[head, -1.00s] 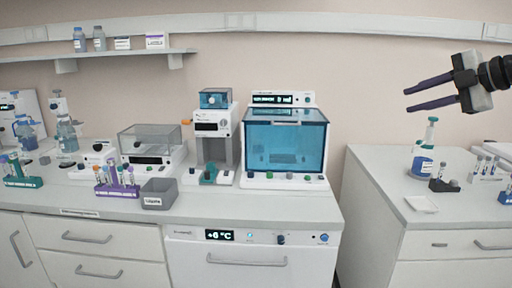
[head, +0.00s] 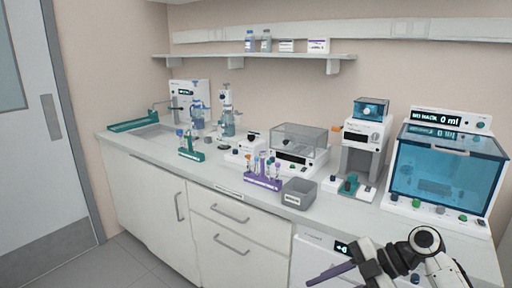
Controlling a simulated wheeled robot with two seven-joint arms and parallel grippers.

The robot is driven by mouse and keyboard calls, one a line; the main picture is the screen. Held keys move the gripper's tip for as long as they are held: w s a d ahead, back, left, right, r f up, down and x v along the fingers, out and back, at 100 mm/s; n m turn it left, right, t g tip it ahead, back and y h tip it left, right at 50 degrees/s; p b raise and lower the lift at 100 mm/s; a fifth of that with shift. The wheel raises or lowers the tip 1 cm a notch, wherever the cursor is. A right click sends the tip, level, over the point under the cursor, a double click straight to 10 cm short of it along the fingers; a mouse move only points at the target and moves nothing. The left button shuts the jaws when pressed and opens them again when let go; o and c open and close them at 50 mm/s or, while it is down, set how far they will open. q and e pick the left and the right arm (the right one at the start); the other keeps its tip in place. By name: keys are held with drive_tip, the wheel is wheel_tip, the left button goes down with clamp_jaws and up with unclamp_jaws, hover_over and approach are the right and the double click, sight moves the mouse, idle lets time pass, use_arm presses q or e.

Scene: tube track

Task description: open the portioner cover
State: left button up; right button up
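The portioner (head: 447,165) stands at the right end of the counter, with a display reading "0 ml". Its blue-tinted see-through cover (head: 435,172) is down over the front, with a light handle along the upper edge. My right gripper (head: 331,273) is low at the bottom of the head view, left of and nearer than the portioner, apart from the cover. One dark purple finger shows clearly, pointing left; the gap between the fingers cannot be made out. My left gripper is not in view.
Left of the portioner stand a white device with a small teal top (head: 370,110), a clear-lidded balance (head: 298,140), a grey bin (head: 299,193) and a purple tube rack (head: 263,182). A sink (head: 152,131) and a door (head: 40,130) are further left. Floor shows at lower left.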

drive_tip(key=w+d+m+t+h, duration=0.75)
drive_tip(key=w+d+m, duration=0.35)
drive_tip(key=w+m, duration=0.25)
drive_tip(key=w+d+r+m+t+h, duration=0.5)
drive_tip(key=w+d+r+m+t, duration=0.3)
drive_tip(key=r, duration=0.3)
drive_tip(key=s+a+f+g+y, duration=0.15)
drive_tip(key=s+a+f, duration=0.35)
drive_tip(key=s+f, duration=0.55)
drive_tip(key=s+a+f+g+y, duration=0.1)
drive_tip(key=s+a+f+g, duration=0.35)
drive_tip(key=f, duration=0.85)
drive_tip(key=s+a+f+g, duration=0.1)
drive_tip(key=s+a+f, duration=0.2)
drive_tip(key=s, duration=0.7)
drive_tip(key=s+a+f+y, duration=0.1)
drive_tip(key=s+a+f, duration=0.3)
drive_tip(key=s, duration=0.7)
drive_tip(key=s+a+f+g+y, duration=0.1)
drive_tip(key=s+a+f, duration=0.2)
drive_tip(key=s, duration=0.7)
drive_tip(key=shift+s+a+f+g, duration=0.2)
drive_tip(key=shift+f+g, duration=0.15)
drive_tip(key=shift+f, duration=0.4)
drive_tip(key=shift+w, duration=0.1)
